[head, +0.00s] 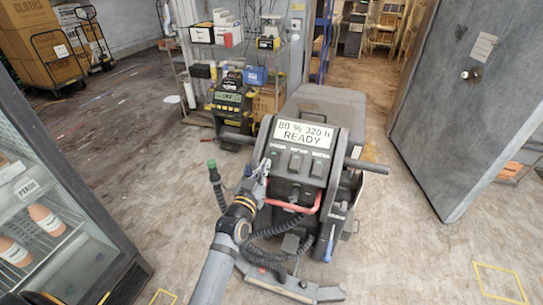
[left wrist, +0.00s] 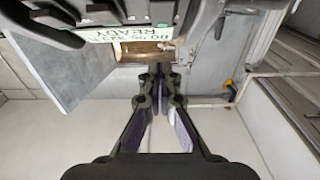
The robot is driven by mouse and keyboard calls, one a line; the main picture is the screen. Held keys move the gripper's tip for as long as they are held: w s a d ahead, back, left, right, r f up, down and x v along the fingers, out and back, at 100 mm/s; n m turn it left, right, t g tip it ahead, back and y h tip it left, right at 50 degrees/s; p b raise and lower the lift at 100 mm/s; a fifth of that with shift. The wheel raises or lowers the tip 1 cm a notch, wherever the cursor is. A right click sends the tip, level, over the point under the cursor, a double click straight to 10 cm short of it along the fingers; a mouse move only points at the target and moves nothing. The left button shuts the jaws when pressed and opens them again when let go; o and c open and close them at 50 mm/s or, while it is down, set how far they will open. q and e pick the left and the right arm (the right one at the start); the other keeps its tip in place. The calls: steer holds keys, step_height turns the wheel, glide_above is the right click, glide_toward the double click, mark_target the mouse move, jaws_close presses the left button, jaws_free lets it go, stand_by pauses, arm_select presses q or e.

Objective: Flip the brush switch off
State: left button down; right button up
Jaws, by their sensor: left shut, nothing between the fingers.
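A floor scrubber (head: 318,104) stands in the middle of the head view. Its console display (head: 304,134) reads 80 %, 320 h, READY. Below the display sit three rocker switches: left (head: 275,156), middle (head: 295,162) and right (head: 317,167). Their labels are too small to read, so I cannot tell which is the brush switch. My left gripper (head: 264,170) is shut and empty at the console's left side, close below the left switch; contact cannot be told. In the left wrist view its fingers (left wrist: 157,88) meet, with the inverted display (left wrist: 130,34) above them. My right gripper is out of view.
The scrubber's handlebar (head: 365,164) sticks out to the right, and a red bar (head: 300,208) curves below the switches. A glass-door cooler (head: 60,200) stands left. A grey door (head: 450,110) stands open at right. Floor is clear at the front right.

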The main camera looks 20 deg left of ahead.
mark_target(276, 152)
arm_select(q)
steer(key=w+f, duration=0.1)
steer(key=w, duration=0.3)
steer(key=w+f, duration=0.1)
steer(key=w, duration=0.1)
steer(key=shift+w+d+f+b, duration=0.1)
steer(key=shift+w+f+b, duration=0.2)
steer(key=shift+w, duration=0.05)
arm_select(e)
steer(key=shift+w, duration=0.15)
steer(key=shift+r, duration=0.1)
